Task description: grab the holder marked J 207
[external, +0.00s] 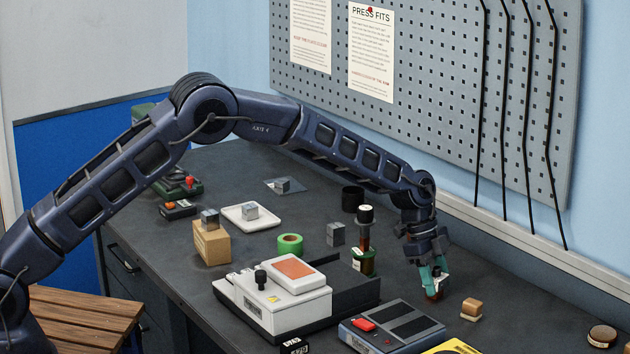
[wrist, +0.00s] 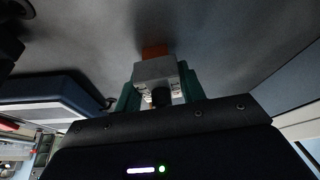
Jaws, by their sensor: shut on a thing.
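My gripper (external: 436,282) is low over the right part of the bench, its teal fingers closed on a small grey holder (wrist: 156,71). The holder also shows in the external view (external: 436,275), partly covered by the fingers. An orange-brown block (wrist: 155,50) is at the far end of the holder in the wrist view. In the external view this reddish part (external: 434,294) is at or just above the bench top; I cannot tell whether it touches.
A tan block (external: 471,309) sits just right of my gripper. A white machine (external: 274,300) is further left. A round tin (external: 602,337) lies at right. The pegboard wall (external: 440,90) rises behind.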

